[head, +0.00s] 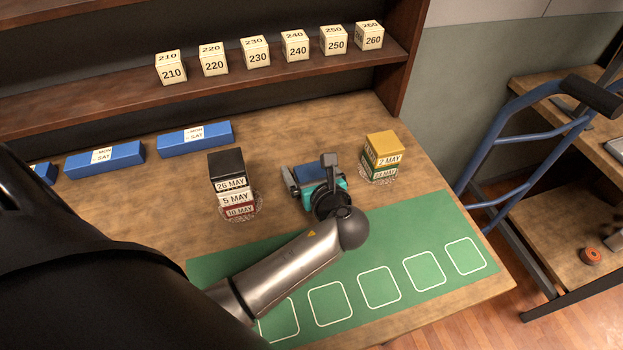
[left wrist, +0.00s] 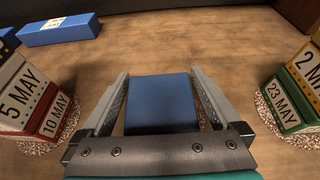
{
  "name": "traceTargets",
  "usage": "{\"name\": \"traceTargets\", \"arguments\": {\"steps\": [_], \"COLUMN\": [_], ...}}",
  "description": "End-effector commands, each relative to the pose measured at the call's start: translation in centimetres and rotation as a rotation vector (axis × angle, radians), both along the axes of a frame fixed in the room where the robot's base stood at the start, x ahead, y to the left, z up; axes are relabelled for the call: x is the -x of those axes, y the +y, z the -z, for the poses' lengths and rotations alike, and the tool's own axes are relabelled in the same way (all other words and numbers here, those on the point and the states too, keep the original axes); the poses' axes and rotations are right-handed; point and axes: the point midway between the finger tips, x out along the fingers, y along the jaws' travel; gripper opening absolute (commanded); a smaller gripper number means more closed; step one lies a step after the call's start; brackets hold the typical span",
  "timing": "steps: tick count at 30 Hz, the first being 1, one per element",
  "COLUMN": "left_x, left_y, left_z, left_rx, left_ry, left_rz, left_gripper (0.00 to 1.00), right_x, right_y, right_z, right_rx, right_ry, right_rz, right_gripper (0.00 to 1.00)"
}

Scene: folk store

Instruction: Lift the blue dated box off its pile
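The blue box (head: 309,173) is in the middle of the wooden table, partly covered by my left gripper. In the left wrist view the blue box (left wrist: 161,100) shows its plain top between the two fingers. My left gripper (head: 309,178) is over it from above with its fingers apart, one on each side (left wrist: 160,82). A narrow gap shows between the left finger and the box; the right finger is very close to it. The box's date and whatever is under it are hidden. My right gripper is in neither view.
A pile with a black box (head: 226,161) on top stands to the left, and a pile with a yellow box (head: 384,141) on top to the right. A green mat (head: 411,234) with white squares lies in front. Blue bars (head: 195,139) and a shelf (head: 130,91) with numbered cubes are behind.

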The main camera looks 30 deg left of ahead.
Motion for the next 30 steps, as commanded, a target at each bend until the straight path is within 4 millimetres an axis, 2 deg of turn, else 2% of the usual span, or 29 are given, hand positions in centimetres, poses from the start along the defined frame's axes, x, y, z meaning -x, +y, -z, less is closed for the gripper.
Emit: {"name": "traceTargets", "arguments": {"steps": [2,21,30], "left_x": [0.0,0.03,0.01], "left_y": [0.0,-0.04,-0.03], "left_z": [0.0,0.07,-0.2], "left_rx": [0.0,0.001,0.001], "left_ry": [0.0,0.001,-0.001], "left_rz": [0.0,0.0,0.0], "left_gripper": [0.88,0.16,0.15], "right_x": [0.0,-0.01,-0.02], "right_y": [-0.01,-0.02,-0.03], "right_z": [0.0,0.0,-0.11], "right_rx": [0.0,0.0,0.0], "right_ry": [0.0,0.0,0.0], "right_rz": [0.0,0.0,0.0], "right_gripper": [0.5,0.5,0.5]}}
